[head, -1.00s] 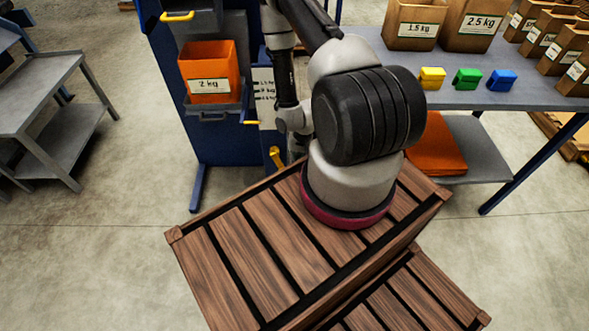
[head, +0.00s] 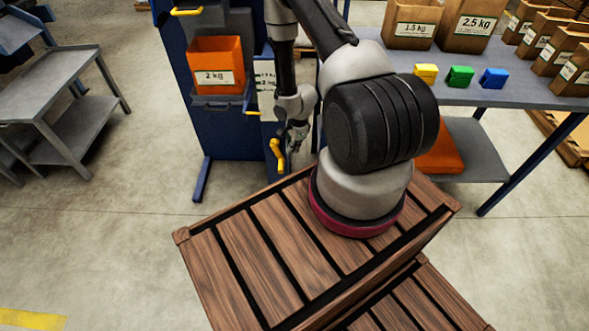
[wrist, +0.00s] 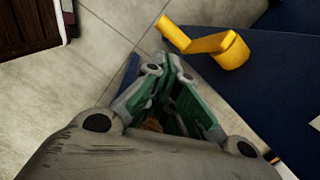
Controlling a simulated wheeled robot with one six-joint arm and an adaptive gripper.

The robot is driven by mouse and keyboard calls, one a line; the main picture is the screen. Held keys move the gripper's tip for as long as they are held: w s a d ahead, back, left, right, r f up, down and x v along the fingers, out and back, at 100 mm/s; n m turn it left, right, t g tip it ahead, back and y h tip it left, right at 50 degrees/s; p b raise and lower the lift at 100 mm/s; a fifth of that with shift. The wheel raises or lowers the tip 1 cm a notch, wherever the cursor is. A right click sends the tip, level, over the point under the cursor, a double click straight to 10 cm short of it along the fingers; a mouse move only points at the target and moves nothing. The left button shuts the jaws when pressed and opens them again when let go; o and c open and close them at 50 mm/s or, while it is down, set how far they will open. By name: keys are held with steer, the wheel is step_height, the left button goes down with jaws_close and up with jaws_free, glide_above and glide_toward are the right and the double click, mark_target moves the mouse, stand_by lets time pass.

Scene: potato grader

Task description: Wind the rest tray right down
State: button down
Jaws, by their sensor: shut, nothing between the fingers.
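The rest tray (head: 218,104) is a grey ledge on the front of the blue grader (head: 226,145) in the head view. An orange box labelled 2 kg (head: 216,55) stands on it. A yellow crank (head: 276,156) sticks out low on the grader's right side. In the wrist view the crank (wrist: 232,50) is at the upper right, its grip reaching up and left. My gripper (head: 297,138) is just right of the crank in the head view. In the wrist view my gripper (wrist: 168,70) is shut and empty, with clear space between it and the crank.
A slatted wooden crate (head: 285,235) stands in front, below my arm. A table (head: 530,92) with yellow, green and blue blocks and labelled boxes is at the right. A grey shelf trolley (head: 75,85) is at the left. The floor between trolley and grader is clear.

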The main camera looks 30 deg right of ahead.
mark_target(278, 155)
step_height(278, 155, down, 10)
steer(key=m, duration=0.4)
steer(key=shift+a+m, duration=0.3)
steer(key=shift+a, duration=0.1)
steer(key=shift+w+a+f, duration=0.35)
steer(key=shift+a+f, duration=0.15)
steer(key=shift+f, duration=0.05)
steer(key=shift+w+a+f, duration=0.35)
steer(key=shift+a+f, duration=0.15)
steer(key=shift+f, duration=0.05)
